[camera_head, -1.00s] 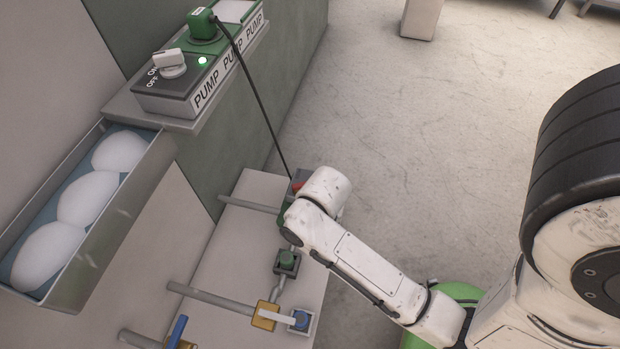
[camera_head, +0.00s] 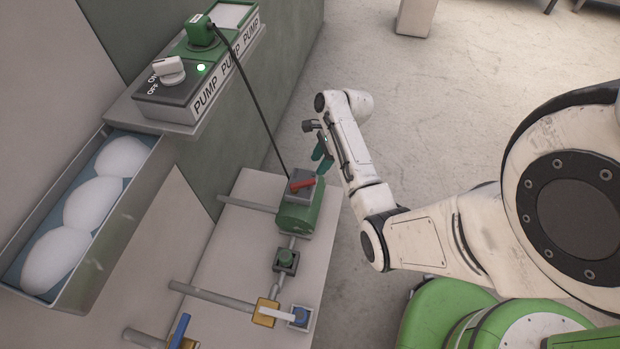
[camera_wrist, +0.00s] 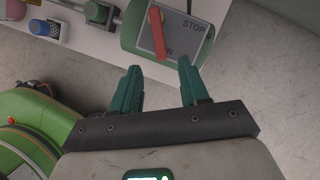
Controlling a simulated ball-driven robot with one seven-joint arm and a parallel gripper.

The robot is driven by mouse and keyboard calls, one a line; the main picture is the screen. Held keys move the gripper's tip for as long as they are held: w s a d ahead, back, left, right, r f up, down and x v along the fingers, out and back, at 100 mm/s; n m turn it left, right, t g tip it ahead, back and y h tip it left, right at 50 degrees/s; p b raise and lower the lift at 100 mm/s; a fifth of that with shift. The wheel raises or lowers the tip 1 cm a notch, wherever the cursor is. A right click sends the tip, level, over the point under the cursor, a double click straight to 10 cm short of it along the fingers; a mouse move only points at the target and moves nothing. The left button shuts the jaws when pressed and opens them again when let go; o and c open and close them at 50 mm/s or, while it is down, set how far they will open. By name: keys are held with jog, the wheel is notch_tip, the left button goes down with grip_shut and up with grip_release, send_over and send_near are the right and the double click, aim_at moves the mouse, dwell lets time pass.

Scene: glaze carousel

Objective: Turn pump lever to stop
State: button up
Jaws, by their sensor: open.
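The pump lever (camera_head: 302,184) is red and sits on a grey plate on top of the green pump (camera_head: 298,216), on the low bench. In the wrist view the red lever (camera_wrist: 158,33) points toward the lettering at the lower edge of the plate, which ends in "N". The word STOP is at the plate's upper right. My gripper (camera_head: 321,158) hangs beyond the bench edge, up and to the right of the lever. In the wrist view its teal fingers (camera_wrist: 160,78) are apart with nothing between them, and the lever lies ahead of them, untouched.
A control box (camera_head: 175,90) with a white ON/OFF knob and a lit green lamp stands on a shelf. A dark cable (camera_head: 252,98) runs from it to the pump. A blue-handled valve (camera_head: 179,330) and a white-handled one (camera_head: 278,311) sit nearer on the bench.

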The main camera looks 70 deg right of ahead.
aim_at(308, 181)
jog(key=b+x, duration=0.2)
jog(key=x, duration=0.6)
jog(key=shift+f+b, duration=0.25)
jog(key=shift+b, duration=0.05)
jog(key=shift+a, duration=0.1)
jog(key=shift+c, duration=0.2)
grip_shut()
